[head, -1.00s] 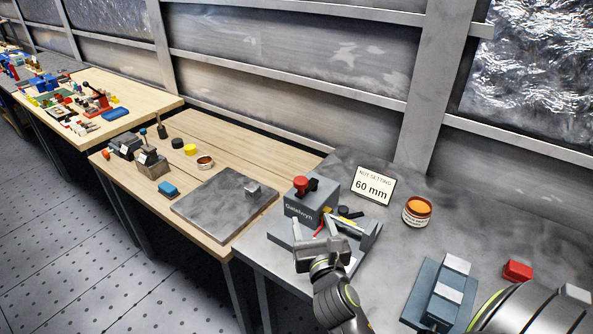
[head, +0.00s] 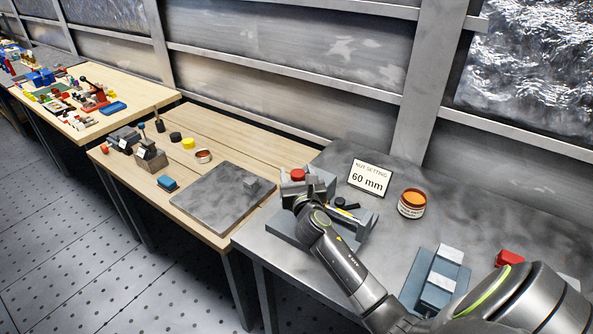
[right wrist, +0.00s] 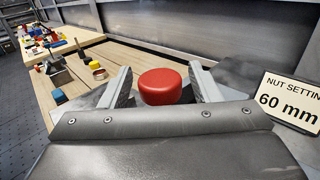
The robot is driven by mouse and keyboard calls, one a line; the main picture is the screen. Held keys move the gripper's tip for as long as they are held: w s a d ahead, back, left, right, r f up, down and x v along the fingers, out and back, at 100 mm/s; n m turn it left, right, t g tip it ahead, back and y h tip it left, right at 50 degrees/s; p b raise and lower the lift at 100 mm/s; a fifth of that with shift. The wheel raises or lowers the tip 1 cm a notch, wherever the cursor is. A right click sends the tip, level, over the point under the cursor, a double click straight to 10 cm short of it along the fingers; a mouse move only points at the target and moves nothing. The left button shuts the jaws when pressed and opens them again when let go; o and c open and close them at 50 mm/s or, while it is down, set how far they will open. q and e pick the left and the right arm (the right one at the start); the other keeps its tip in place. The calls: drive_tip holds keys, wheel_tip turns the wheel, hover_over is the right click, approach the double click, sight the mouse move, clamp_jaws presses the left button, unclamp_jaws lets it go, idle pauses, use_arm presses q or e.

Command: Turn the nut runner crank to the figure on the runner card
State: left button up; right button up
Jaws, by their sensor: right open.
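The runner card (head: 369,179) stands on the grey bench and reads "NUT SETTING 60 mm"; it also shows in the right wrist view (right wrist: 291,103). The nut runner (head: 283,232) is a grey machine at the bench's left end, partly hidden behind my right arm. Its red knob (head: 298,174) is at the top and shows large in the right wrist view (right wrist: 160,86). My right gripper (head: 306,184) is open at the knob; in the wrist view its fingers stand on either side of it, with gaps visible. The runner's scale is hidden. My left gripper is not in view.
An orange-topped tin (head: 412,203) stands right of the card. A blue-grey fixture with pale blocks (head: 437,281) and a red block (head: 510,258) lie nearer the right. A wooden table with a grey plate (head: 222,198) stands to the left.

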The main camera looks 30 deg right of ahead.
drive_tip(key=shift+w+d, duration=0.25)
drive_tip(key=shift+w, duration=0.35)
drive_tip(key=shift+c, duration=0.4)
clamp_jaws()
